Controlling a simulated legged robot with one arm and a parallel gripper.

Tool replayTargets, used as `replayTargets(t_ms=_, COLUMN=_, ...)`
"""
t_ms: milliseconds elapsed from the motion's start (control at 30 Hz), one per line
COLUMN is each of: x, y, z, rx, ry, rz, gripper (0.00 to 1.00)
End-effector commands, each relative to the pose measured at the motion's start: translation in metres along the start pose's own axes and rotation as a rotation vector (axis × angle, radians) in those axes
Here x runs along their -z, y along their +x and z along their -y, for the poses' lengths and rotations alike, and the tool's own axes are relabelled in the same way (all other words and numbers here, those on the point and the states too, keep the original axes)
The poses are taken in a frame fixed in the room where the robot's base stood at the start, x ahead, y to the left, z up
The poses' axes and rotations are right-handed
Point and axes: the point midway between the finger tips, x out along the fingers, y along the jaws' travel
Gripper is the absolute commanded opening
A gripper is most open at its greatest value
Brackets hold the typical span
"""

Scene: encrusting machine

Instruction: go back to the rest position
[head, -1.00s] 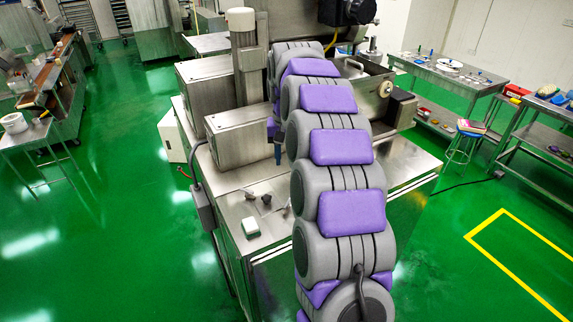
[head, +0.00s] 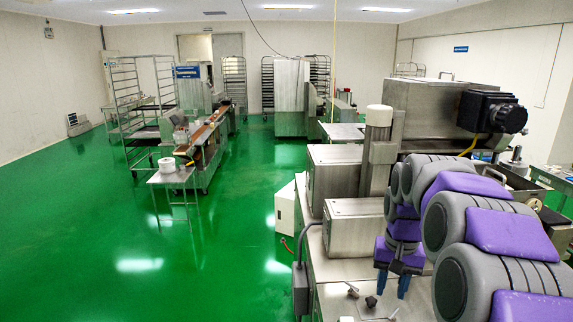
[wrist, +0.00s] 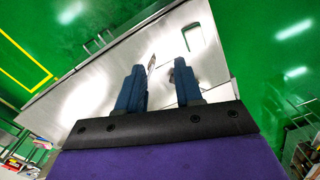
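The steel encrusting machine (head: 353,232) stands at the right of the head view, with a grey upright cylinder and a dark motor on top. My purple and grey arm is folded over its right side and hides part of it. My gripper (head: 392,283) hangs fingers down above the machine's lower steel top. In the wrist view my gripper (wrist: 159,88) has its two blue fingers apart, with nothing clearly held between them. Small dark fittings show beyond the fingertips. The wrist view also shows the steel top.
A small table with a white roll (head: 167,164) stands at the left, in front of a long conveyor bench (head: 205,138). Wire racks (head: 126,88) and more steel machines are behind. The green floor (head: 95,215) at the left and front is clear.

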Motion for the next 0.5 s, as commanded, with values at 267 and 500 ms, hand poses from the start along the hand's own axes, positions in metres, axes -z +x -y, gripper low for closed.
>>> replayTargets(t_ms=267, x=-0.100, y=0.024, z=0.019, rx=-0.008, ry=-0.121, rz=0.035, gripper=0.35)
replayTargets(t_ms=500, x=-0.188, y=0.059, z=0.020, rx=-0.019, ry=-0.202, rz=0.070, gripper=0.35)
